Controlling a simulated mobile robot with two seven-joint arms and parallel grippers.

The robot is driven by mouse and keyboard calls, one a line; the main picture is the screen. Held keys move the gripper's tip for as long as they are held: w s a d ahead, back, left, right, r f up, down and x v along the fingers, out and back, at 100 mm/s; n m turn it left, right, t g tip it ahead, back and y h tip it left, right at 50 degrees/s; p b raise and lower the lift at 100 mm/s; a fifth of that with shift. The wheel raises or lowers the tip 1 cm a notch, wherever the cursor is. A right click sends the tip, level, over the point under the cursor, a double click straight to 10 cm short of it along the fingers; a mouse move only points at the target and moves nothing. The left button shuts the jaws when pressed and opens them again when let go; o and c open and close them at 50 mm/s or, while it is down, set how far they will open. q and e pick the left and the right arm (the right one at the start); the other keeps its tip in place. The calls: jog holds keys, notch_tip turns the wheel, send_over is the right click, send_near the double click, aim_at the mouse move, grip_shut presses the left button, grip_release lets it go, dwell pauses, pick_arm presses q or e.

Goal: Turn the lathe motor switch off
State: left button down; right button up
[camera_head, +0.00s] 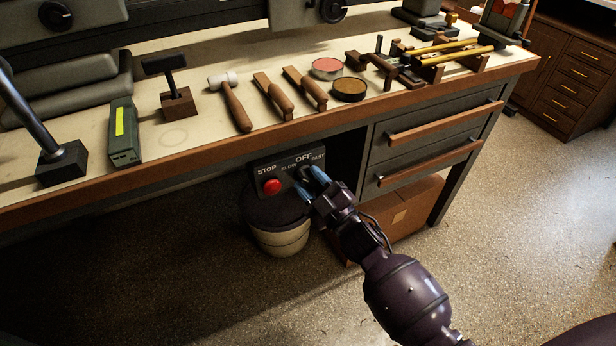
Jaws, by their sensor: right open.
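The lathe motor switch panel (284,163) hangs under the front edge of the workbench. It is dark, with a red stop button (272,187) under the word STOP and the labels SLOW, OFF and FAST to the right. The switch knob (302,175) sits below these labels and is partly hidden by my gripper, so I cannot tell its setting. My right gripper (309,182) is open at the knob, its blue fingertips close to it. Whether they touch it is not clear. My left gripper is not in view.
On the workbench (200,148) lie a mallet (234,100), wooden-handled tools, two round tins (349,89) and a green box (123,133). A bin (279,238) stands below the panel. Drawers (430,140) and a cardboard box (408,215) are to the right. The floor in front is clear.

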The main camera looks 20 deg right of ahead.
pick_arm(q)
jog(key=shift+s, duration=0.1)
pick_arm(e)
jog(key=shift+s, duration=0.1)
jog(key=shift+c, duration=0.6)
grip_shut()
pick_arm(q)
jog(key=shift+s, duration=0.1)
